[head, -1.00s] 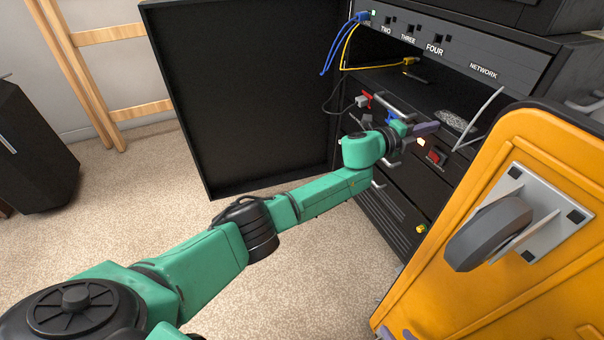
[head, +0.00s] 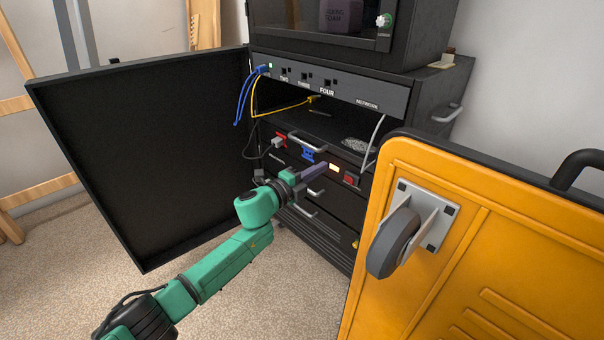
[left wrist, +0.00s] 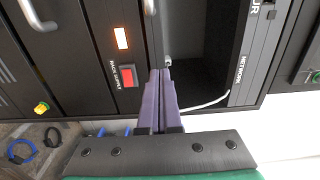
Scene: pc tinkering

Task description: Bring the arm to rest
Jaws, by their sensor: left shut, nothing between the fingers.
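My left arm, green with black joints, reaches in from the lower left in the head view. Its gripper (head: 313,176) is in front of the black rack (head: 325,235), close to the rack supply panel. The purple fingers are shut together with nothing between them, as the left wrist view (left wrist: 158,100) also shows. The lit orange indicator (left wrist: 121,38) and the red switch (left wrist: 127,76) are beside the fingers in the wrist view. I cannot tell whether the fingertips touch the rack. My right gripper is not in view.
The rack's black door (head: 150,160) stands open on the left. A yellow case (head: 470,240) with a caster wheel (head: 395,243) stands close on the right. Blue cables (head: 243,98) and a yellow cable (head: 285,112) hang at the network panel (head: 345,91). Carpet (head: 270,300) is free below.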

